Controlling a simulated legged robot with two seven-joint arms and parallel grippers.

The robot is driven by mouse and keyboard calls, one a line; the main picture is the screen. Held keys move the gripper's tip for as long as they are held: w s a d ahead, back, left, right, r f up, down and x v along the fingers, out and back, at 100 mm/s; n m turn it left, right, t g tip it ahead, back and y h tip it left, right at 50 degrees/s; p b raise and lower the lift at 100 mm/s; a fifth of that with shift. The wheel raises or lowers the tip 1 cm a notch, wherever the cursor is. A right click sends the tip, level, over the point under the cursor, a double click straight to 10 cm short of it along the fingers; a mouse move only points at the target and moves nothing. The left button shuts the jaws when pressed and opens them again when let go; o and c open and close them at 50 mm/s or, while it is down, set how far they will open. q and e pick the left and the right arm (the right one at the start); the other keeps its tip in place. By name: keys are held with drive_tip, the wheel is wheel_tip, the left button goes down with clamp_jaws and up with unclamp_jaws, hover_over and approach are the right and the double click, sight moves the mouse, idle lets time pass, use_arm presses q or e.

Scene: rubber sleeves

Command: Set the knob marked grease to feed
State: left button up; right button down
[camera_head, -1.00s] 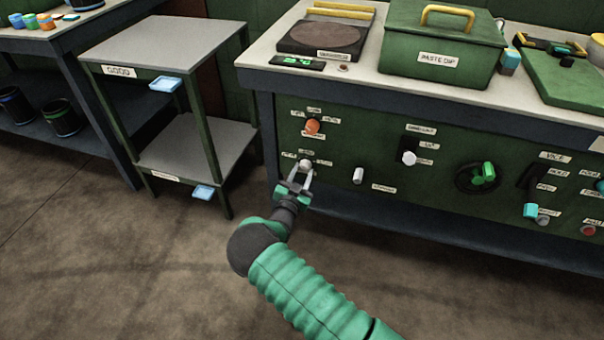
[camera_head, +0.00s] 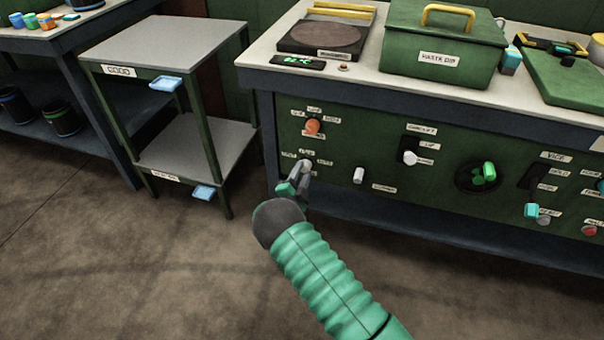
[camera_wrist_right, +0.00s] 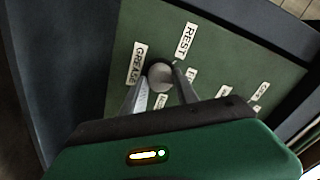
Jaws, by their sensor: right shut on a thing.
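The grease knob (camera_wrist_right: 160,76) is a small pale grey knob on the green front panel. In the right wrist view the label GREASE (camera_wrist_right: 137,64) is beside it and a label REST (camera_wrist_right: 187,42) is near it; other labels are partly hidden by the fingers. My right gripper (camera_wrist_right: 158,84) is shut on the knob, one finger on each side. In the head view my right gripper (camera_head: 303,170) is at the panel's lower left and covers most of the knob. My left gripper is not in view.
An orange knob (camera_head: 312,126) sits just above on the panel. A small white knob (camera_head: 358,175) is to the right, then a white switch (camera_head: 409,158) and a green valve handle (camera_head: 488,170). A grey shelf stand (camera_head: 165,48) is on the left. The floor in front is clear.

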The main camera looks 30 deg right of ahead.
idle(0.3)
drive_tip(key=c, duration=0.9)
unclamp_jaws()
drive_tip(key=shift+c, duration=0.2)
drive_tip(key=p+v, duration=0.5)
drive_tip(key=v, duration=1.2)
drive_tip(key=shift+p, duration=0.35)
drive_tip(key=shift+d, duration=0.1)
